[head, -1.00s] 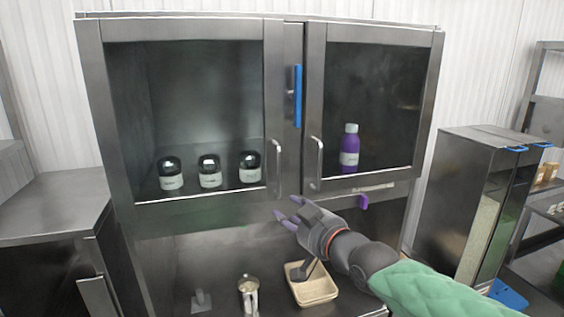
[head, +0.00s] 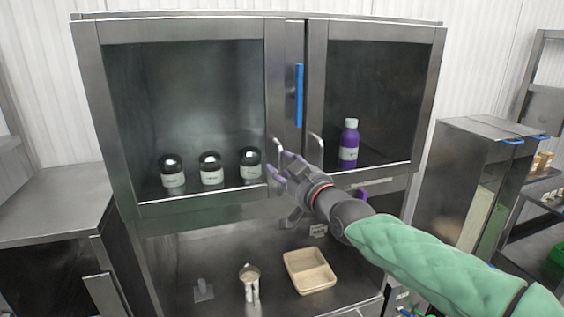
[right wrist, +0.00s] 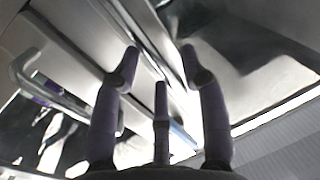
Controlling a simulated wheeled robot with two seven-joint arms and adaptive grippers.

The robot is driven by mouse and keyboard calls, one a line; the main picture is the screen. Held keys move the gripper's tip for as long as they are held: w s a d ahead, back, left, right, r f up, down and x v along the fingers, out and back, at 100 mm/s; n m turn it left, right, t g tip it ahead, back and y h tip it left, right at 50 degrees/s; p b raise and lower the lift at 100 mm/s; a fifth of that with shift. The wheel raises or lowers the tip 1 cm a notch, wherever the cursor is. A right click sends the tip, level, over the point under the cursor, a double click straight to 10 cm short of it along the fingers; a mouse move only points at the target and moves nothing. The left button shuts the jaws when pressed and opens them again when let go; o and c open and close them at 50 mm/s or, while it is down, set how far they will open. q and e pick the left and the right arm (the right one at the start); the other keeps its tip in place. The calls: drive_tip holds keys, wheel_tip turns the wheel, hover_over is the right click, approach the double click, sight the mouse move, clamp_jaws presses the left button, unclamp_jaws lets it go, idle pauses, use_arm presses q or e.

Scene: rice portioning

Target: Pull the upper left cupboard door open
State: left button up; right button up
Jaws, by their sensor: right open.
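The upper left cupboard door (head: 190,29) is a steel frame around a dark glass pane and looks shut. Its upright metal handle (head: 277,148) is at the lower right of the door, its lower part hidden by my fingers. My right gripper (head: 276,166) is open in front of this handle, with purple-tipped fingers. I cannot tell whether they touch it. In the right wrist view the fingers (right wrist: 160,62) are spread with nothing between them, and a bar handle (right wrist: 55,92) lies left of them. My left gripper is out of view.
The upper right door (head: 385,31) with its own handle (head: 317,147) is close beside. A blue bar (head: 299,95) is on the middle post. Dark jars (head: 211,168) and a purple bottle (head: 349,145) stand inside. A beige tray (head: 310,271) sits below.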

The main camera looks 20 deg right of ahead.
drive_tip(key=shift+w+a, duration=0.15)
drive_tip(key=shift+w, duration=0.45)
clamp_jaws()
drive_tip(key=shift+s, duration=0.1)
